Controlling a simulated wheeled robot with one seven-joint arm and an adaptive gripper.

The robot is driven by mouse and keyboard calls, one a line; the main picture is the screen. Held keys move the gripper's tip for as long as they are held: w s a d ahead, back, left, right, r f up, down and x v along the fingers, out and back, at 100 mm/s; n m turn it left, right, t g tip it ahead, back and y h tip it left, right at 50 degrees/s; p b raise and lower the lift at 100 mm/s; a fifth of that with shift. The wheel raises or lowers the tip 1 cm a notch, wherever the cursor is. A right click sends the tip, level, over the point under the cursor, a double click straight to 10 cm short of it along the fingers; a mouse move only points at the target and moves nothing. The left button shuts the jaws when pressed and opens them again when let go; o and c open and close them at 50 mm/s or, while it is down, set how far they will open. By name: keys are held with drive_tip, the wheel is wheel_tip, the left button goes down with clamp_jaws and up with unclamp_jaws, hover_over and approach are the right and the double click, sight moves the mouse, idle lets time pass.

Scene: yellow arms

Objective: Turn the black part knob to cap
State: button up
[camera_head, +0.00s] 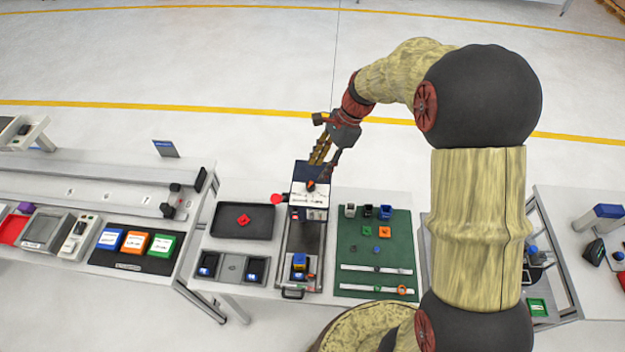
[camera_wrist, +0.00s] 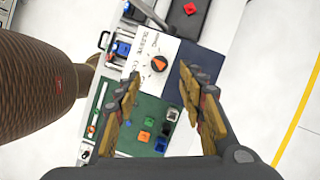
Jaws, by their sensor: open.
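The part knob (camera_wrist: 159,64) is small and round, black with orange, on a white lettered panel (camera_wrist: 146,42) in the wrist view. In the head view the knob (camera_head: 310,185) is small on the panel of a dark blue box (camera_head: 311,172). One label reads like "SLEEVE"; the others are too small to read, so I cannot tell which label the knob points at. My gripper (camera_wrist: 160,76) is open and empty, its fingers on either side of the knob in the wrist view. In the head view my gripper (camera_head: 326,160) is above the box, apart from the knob.
A green mat (camera_head: 348,284) with several small coloured parts lies right of the box. A black tray (camera_head: 262,210) with a red part (camera_head: 243,219) lies left. A red button (camera_head: 276,199) is beside the box.

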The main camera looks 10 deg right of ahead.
sight(311, 184)
drive_tip(key=x, duration=0.7)
drive_tip(key=shift+p, duration=0.35)
drive_tip(key=shift+c, duration=0.7)
drive_tip(key=shift+r, duration=0.1)
clamp_jaws()
